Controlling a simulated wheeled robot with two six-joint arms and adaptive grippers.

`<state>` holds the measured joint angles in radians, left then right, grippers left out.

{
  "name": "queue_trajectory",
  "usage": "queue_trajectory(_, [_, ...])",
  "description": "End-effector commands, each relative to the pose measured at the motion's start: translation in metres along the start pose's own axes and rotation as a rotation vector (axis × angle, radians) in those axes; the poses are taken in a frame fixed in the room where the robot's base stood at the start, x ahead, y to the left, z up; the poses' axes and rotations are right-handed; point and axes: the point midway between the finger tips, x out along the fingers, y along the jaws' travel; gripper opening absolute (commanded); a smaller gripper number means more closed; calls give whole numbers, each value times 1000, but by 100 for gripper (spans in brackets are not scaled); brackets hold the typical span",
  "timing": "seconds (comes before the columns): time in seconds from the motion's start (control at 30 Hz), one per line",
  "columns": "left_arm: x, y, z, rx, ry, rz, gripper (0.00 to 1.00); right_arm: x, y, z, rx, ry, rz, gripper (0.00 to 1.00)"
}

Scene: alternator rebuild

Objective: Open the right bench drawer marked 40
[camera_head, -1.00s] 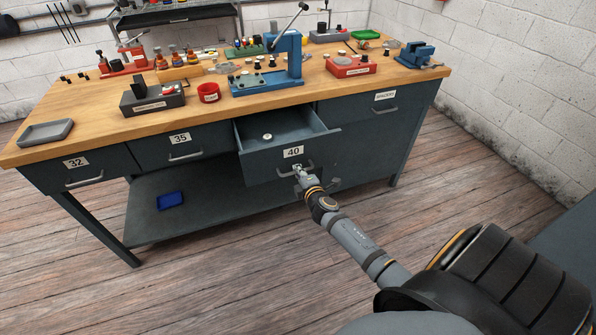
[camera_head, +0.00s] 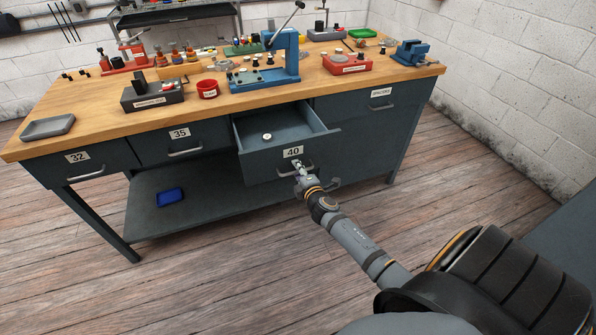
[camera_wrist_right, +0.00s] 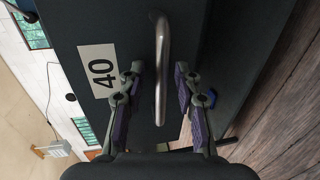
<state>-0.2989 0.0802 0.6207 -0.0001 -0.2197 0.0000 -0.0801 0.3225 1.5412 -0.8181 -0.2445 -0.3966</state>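The drawer marked 40 (camera_head: 262,166) is pulled well out of the bench, and its inside shows from above. A small round light part (camera_head: 267,137) lies in it. My right gripper (camera_head: 302,170) is at the drawer's front, at its metal handle. In the right wrist view, the handle (camera_wrist_right: 160,70) stands between the two fingers of the gripper (camera_wrist_right: 158,90), with a visible gap on both sides. The fingers are apart, and the 40 label (camera_wrist_right: 98,71) is left of them. My left gripper is not in view.
Drawers 35 (camera_head: 182,142) and 32 (camera_head: 80,165) are shut, as is the labelled drawer (camera_head: 365,108) on the right. A blue tray (camera_head: 170,197) lies on the lower shelf. Tools and fixtures stand on the wooden top (camera_head: 215,112). The floor (camera_head: 470,210) in front is clear.

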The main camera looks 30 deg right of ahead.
Motion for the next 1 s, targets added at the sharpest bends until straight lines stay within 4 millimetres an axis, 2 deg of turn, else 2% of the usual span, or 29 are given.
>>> queue_trajectory(0.13, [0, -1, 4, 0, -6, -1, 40, -2, -1, 0, 0, 0, -1, 33])
queue_trajectory(0.23, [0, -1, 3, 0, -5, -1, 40, -13, -2, 0, -2, 0, -3, 33])
queue_trajectory(0.5, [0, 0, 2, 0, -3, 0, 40, -77, -2, 0, -4, 2, -4, 33])
queue_trajectory(0.7, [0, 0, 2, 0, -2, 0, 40, -111, -1, 0, -2, 0, -2, 33])
queue_trajectory(0.8, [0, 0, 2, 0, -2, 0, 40, -118, -1, 0, -1, 1, -1, 33])
queue_trajectory(1.0, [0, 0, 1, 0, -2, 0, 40, -120, 0, 0, 0, 0, 0, 33])
